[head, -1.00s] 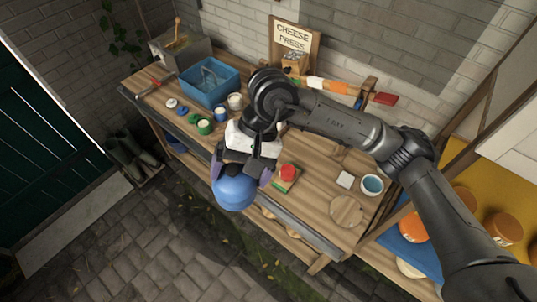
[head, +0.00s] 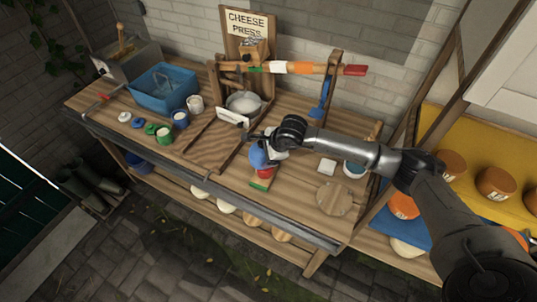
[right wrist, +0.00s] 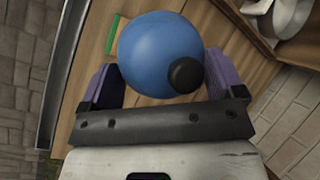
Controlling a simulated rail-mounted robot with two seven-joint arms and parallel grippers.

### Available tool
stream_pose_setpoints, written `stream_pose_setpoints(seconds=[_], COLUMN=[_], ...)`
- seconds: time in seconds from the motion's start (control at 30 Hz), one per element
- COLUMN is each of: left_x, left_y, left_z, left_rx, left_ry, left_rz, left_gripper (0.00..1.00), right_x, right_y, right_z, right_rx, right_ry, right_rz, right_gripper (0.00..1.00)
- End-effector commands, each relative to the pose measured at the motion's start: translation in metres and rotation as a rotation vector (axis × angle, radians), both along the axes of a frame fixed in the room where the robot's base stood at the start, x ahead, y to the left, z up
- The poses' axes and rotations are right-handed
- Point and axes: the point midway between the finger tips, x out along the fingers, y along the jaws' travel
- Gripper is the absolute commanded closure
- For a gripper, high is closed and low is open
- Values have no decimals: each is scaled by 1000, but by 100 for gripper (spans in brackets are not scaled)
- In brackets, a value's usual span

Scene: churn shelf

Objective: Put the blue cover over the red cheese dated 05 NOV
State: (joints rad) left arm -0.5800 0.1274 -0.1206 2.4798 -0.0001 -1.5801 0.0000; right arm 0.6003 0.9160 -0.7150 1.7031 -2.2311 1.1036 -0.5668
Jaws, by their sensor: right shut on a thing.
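The blue cover (head: 257,157), a smooth dome, is held by my right gripper (head: 266,148) above the workbench. In the right wrist view the cover (right wrist: 160,50), with its black knob, sits between the two purple fingers of the right gripper (right wrist: 163,75). A red cheese (head: 265,174) shows just under the cover's lower edge, on a green-edged board (head: 262,185). The cover and gripper hide part of it. I cannot tell whether the cover touches the cheese. No date is readable. My left gripper is out of view.
The wooden cheese press (head: 213,141) with a metal bowl stands left of the gripper. A blue tub (head: 163,90) and several cups are farther left. Orange cheeses (head: 452,163) stand on the right shelf.

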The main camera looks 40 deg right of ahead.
Motion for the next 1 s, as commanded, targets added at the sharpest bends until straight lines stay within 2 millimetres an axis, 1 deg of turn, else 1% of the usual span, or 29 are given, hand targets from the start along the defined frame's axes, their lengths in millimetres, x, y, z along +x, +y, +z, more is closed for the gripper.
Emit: stream_pose_setpoints(seconds=[0.03, 0.2, 0.37, 0.57, 1.0], left_x=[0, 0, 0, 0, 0], left_y=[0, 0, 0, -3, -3], left_z=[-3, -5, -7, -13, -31], left_rx=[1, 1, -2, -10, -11], left_ry=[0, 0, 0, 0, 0], left_rz=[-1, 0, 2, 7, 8], left_gripper=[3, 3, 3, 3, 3], right_x=[0, -1, -1, -1, -1], right_y=[-5, -13, -13, -13, -12], right_z=[-5, -11, -14, -24, -56], right_rx=[1, 2, 3, 2, 2], right_ry=[1, 1, 1, 2, 1], right_rz=[-19, -45, -47, -46, -45], right_gripper=[48, 48, 48, 49, 49])
